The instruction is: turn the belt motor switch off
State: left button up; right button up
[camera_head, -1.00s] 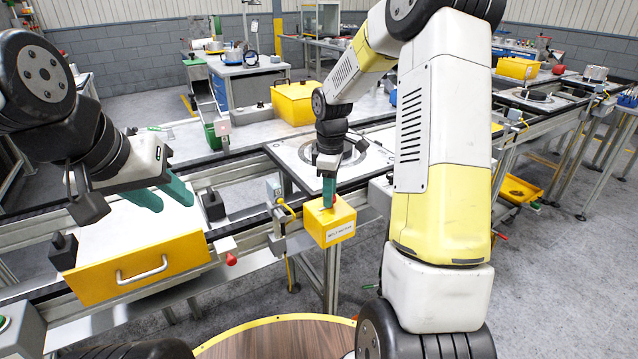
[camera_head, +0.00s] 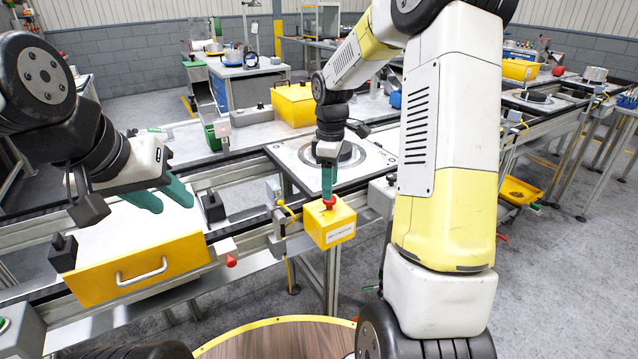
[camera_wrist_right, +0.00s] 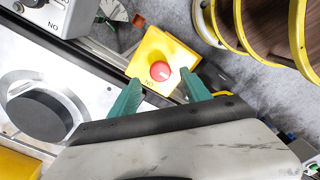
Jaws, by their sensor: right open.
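The belt motor switch is a yellow box (camera_head: 331,226) with a white label on its front and a red button (camera_head: 328,204) on top. It is mounted at the front edge of the conveyor. In the right wrist view the red button (camera_wrist_right: 160,71) shows on the yellow box (camera_wrist_right: 150,52). My right gripper (camera_head: 328,192) is just above the button, fingers pointing down. In the wrist view its green fingers (camera_wrist_right: 162,84) are spread and empty, with the button between and beyond them. My left gripper (camera_head: 171,204) is open and empty over the white-topped drawer unit at left.
A yellow-fronted drawer (camera_head: 137,272) with a metal handle is left of the switch. A white plate with a round dark fixture (camera_head: 370,158) lies behind it on the conveyor. A yellow bin (camera_head: 293,104) stands further back.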

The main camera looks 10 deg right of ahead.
jog(key=shift+r, duration=2)
jog(key=shift+r, duration=0.1)
jog(key=s+a+r+m+t+y, duration=0.1)
jog(key=s+r+m+t, duration=0.2)
jog(key=s, duration=0.9)
jog(key=s+a+r+m+t+y, duration=0.1)
jog(key=s+r+m+t, duration=0.2)
jog(key=s+r+m, duration=0.5)
jog(key=s+m, duration=0.1)
jog(key=s, duration=0.2)
jog(key=shift+s+a+r+m, duration=0.2)
jog(key=shift+s+m, duration=0.1)
jog(key=shift+s, duration=0.1)
